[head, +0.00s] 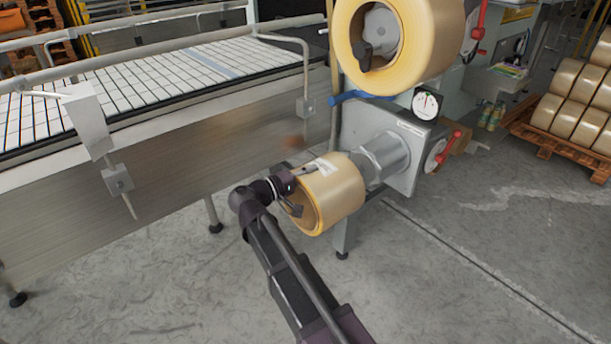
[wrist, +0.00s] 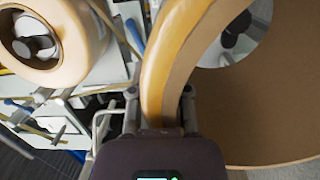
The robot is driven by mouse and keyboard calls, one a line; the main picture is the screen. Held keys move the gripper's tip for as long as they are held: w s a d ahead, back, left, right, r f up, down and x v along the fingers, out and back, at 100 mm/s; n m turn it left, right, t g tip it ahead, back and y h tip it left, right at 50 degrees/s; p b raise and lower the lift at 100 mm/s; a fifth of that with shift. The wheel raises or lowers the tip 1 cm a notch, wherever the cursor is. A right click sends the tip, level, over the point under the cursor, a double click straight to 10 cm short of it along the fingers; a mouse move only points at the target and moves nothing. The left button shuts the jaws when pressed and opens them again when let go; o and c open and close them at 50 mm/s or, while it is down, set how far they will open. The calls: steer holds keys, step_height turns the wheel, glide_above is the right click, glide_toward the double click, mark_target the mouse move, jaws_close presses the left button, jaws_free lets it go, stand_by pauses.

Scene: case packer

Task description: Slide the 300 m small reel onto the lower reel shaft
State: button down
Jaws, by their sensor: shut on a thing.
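The small reel (head: 342,194), a tan roll of tape with a white label on top, is held off the floor in the head view. My gripper (head: 292,187) is shut on its near rim. In the wrist view my gripper (wrist: 160,112) has one finger on each side of the reel wall (wrist: 170,75), with the brown core opening at right. The lower reel shaft (head: 388,156), a grey cylinder on a square plate, is just behind the reel. The reel hides the shaft's near end, so I cannot tell whether they overlap. A dark knob (wrist: 233,32) shows through the core.
A larger reel (head: 432,38) sits on the upper shaft, above and right; it also shows in the wrist view (wrist: 75,60). The conveyor (head: 130,90) is left. Floor below is open.

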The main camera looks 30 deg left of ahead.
steer(key=shift+w+a+f+x, duration=0.1)
steer(key=shift+w+a+x, duration=0.3)
steer(key=shift+x, duration=3.35)
steer(key=shift+w+a+f+x, duration=0.15)
steer(key=shift+a+x, duration=0.4)
steer(key=shift+x, duration=3.2)
steer(key=shift+w+a+r+x, duration=0.1)
steer(key=shift+w+a+x, duration=0.35)
steer(key=shift+x, duration=3.3)
steer(key=shift+w+d, duration=0.1)
steer(key=shift+f, duration=0.25)
